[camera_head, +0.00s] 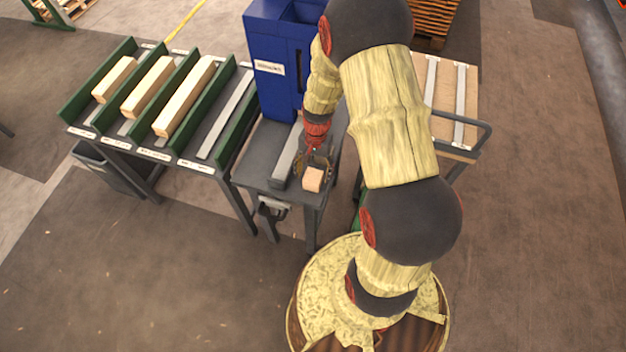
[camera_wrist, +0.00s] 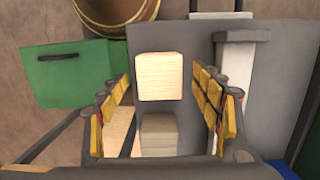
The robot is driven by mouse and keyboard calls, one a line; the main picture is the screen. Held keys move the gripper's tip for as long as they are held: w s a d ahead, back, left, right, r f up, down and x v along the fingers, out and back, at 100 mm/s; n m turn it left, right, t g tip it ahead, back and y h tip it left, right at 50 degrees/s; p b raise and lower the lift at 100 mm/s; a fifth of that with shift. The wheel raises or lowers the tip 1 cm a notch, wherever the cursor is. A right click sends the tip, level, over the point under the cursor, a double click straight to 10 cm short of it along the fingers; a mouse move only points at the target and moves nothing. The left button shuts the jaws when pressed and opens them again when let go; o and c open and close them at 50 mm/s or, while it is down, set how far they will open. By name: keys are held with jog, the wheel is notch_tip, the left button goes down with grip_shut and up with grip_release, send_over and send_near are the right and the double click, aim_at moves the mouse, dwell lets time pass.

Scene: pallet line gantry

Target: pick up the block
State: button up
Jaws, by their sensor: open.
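The block (camera_head: 313,179) is a small pale wooden piece on the small grey table (camera_head: 252,176), near its front edge. In the wrist view the block (camera_wrist: 160,76) sits upright in the picture, between and just beyond the fingertips. My gripper (camera_head: 318,158) is just behind the block in the head view, above the table. The wrist view shows my gripper (camera_wrist: 165,100) open, with its yellow-padded fingers apart on either side. The fingers do not visibly touch the block. My arm hides part of the table's right side.
A grey metal rail (camera_head: 287,156) lies left of the block. A blue machine (camera_head: 272,75) stands behind. A rack with green dividers (camera_head: 186,97) holds several long wooden pieces at left. A cart (camera_head: 470,105) with white strips stands at right. A green box (camera_wrist: 65,73) shows in the wrist view.

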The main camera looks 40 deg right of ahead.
notch_tip(320, 180, down, 3)
jog(key=shift+s+a+r, duration=0.1)
jog(key=shift+s+a, duration=0.05)
jog(key=c, duration=0.3)
jog(key=c, duration=1)
